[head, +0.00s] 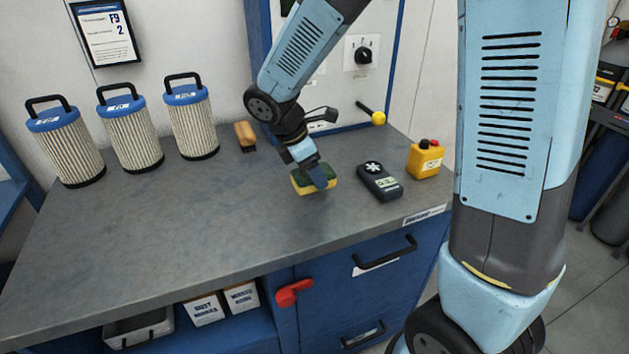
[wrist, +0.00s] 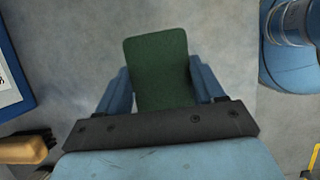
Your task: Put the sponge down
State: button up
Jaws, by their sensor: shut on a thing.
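The sponge (head: 303,186), yellow with a dark green face, is at the middle right of the grey workbench in the head view. My gripper (head: 314,176) is shut on it from above. In the wrist view the sponge's green face (wrist: 160,70) shows between the two blue fingers of my gripper (wrist: 160,88). The sponge is at or just above the bench top (head: 190,240); I cannot tell whether it touches.
Several pleated filters (head: 130,132) line the back left. The bench's front left is clear.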

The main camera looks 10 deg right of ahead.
jog(key=shift+w+d+f, duration=0.1)
jog(key=shift+w+f, duration=0.1)
jog(key=shift+f, duration=1.55)
jog(key=o, duration=1)
